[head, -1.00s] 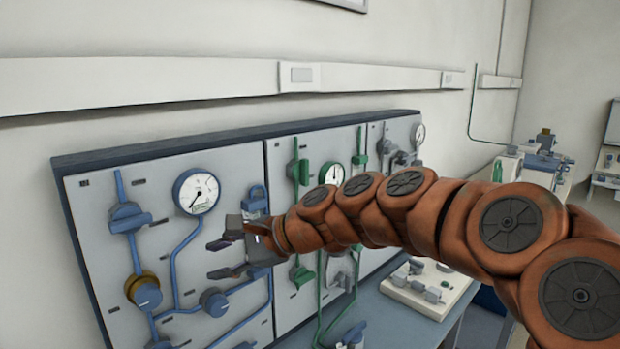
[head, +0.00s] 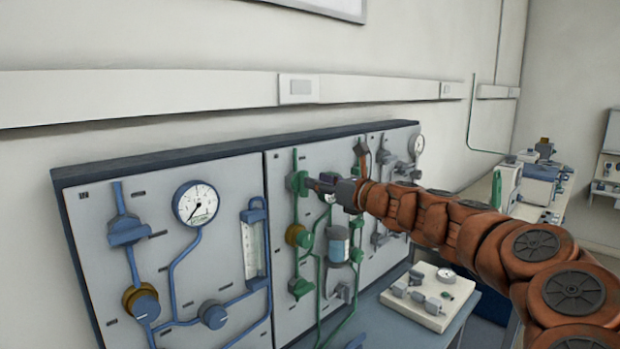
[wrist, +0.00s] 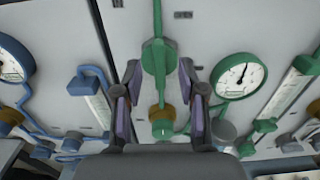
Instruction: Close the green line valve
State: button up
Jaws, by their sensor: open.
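The green valve (head: 297,183) sits high on the green line of the middle panel. In the wrist view the green valve (wrist: 158,56) is between and just beyond my fingertips, with its narrow handle appearing roughly in line with the vertical green pipe. My gripper (head: 318,185) is open and points at the valve from the right in the head view. In the wrist view my gripper (wrist: 160,72) has one finger on each side of the valve, with gaps visible. I cannot tell the exact depth left to the handle.
A brass-and-green regulator (wrist: 162,120) sits below the valve, and a green-rimmed gauge (wrist: 240,75) is to its right. The blue line panel (head: 155,250) is to the left. A pale block with fittings (head: 430,295) lies on the bench to the right.

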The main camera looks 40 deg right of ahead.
jog(key=shift+w+a, duration=0.2)
jog(key=shift+w, duration=0.6)
jog(key=shift+w+a, duration=0.15)
jog(key=shift+w, duration=0.65)
jog(key=shift+c, duration=0.3)
grip_shut()
